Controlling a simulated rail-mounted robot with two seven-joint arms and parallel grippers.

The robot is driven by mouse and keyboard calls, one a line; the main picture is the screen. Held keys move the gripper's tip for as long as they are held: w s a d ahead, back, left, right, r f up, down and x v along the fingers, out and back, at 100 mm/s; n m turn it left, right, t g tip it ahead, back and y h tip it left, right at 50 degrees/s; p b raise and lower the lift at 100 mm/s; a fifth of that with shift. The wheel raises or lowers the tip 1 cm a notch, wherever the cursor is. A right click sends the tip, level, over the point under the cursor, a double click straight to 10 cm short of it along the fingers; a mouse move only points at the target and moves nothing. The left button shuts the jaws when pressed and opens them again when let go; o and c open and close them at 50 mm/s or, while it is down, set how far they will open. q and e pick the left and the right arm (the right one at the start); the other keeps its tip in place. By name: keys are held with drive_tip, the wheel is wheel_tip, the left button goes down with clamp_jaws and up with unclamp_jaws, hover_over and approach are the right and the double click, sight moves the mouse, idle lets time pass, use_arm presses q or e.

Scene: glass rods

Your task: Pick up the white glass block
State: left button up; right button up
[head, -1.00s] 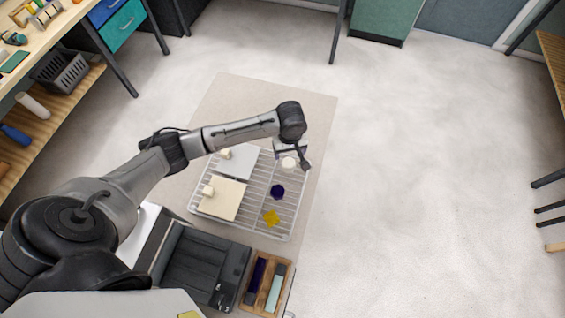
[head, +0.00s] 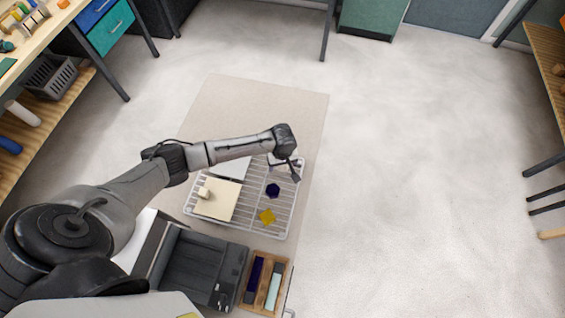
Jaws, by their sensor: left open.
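My left gripper (head: 294,172) is over the far right corner of a white wire rack (head: 236,227), with its jaws open. A pale white piece showed at that corner earlier; now the hand covers it, and I cannot tell whether the fingers touch it. A dark purple block (head: 272,190) and a yellow block (head: 267,217) lie on the rack, nearer than the gripper. A small cream block (head: 204,192) sits on a cream plate (head: 222,205) at the rack's left. My right gripper is out of view.
A white plate (head: 231,167) lies on the rack, partly under my arm. A wooden tray (head: 265,283) with dark purple and pale blue bars stands in front. A workbench (head: 45,45) is at far left. The floor to the right is clear.

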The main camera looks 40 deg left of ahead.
use_arm(q)
drive_tip(key=shift+f, duration=0.2)
drive_tip(key=shift+c, duration=0.2)
drive_tip(key=c, duration=1)
